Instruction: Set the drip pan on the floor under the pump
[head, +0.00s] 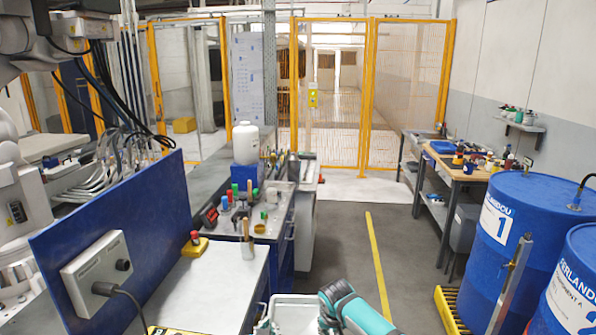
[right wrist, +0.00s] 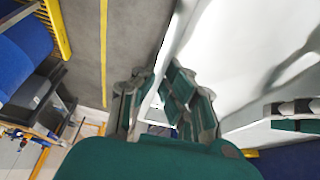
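The drip pan appears as a white, open, shallow tray (head: 293,300) at the bottom edge of the head view, cut off by the frame. In the right wrist view its pale inside (right wrist: 235,60) fills the upper right. My left gripper (head: 262,324) is at the pan's left side in the head view, and its fingers close on the rim in the right wrist view (right wrist: 295,116). My right gripper (right wrist: 158,85) has its fingers on either side of the near rim and appears shut on it. I cannot make out the pump.
A grey-topped bench (head: 205,285) with a blue panel (head: 125,225) stands on the left. Blue drums (head: 500,240) stand on the right beside a yellow grating (head: 447,308). The grey floor (head: 340,235) with a yellow line is clear ahead, up to the yellow-framed fence (head: 365,90).

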